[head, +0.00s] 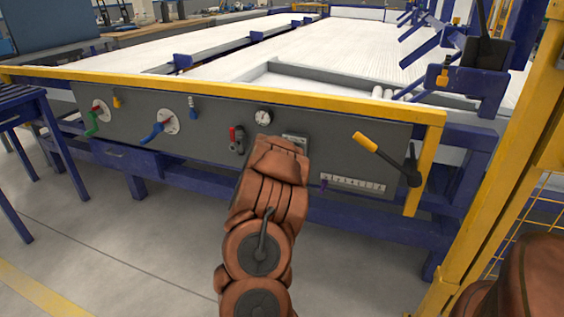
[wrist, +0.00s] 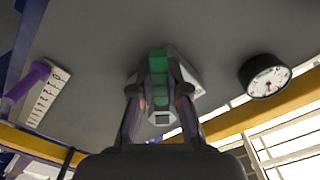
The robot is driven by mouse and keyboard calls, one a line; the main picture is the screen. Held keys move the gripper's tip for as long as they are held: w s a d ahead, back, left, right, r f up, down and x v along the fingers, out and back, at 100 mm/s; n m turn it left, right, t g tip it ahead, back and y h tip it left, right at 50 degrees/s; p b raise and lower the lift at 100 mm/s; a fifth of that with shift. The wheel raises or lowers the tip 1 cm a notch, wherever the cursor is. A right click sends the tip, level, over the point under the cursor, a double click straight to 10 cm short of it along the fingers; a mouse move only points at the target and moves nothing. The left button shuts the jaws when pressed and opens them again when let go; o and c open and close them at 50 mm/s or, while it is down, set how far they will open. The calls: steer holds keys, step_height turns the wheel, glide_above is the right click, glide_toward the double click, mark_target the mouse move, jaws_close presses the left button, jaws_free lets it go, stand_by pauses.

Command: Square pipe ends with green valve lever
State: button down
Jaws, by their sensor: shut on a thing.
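The green valve lever (head: 92,131) is at the far left of the grey panel, in front of a round white plate with red marks. My gripper (wrist: 159,103) is well to the right of that lever, at the panel between the gauge and the scale. In the wrist view its two fingers are closed around a green part (wrist: 158,62) in front of a pale plate on the panel. This part looks separate from the lever. In the head view my arm hides the fingertips; a small grey box (head: 295,138) shows just behind.
The panel also carries a blue lever (head: 153,132), a red handle (head: 236,138), a round gauge (head: 263,118) and a scale with a purple slider (wrist: 27,82). A yellow rail (head: 200,88) runs above.

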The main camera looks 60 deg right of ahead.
steer(key=shift+r, duration=0.15)
steer(key=c, duration=1.1)
jaws_free()
steer(key=shift+c, duration=0.2)
steer(key=s+a, duration=0.1)
steer(key=a, duration=1.1)
steer(key=shift+s, duration=0.15)
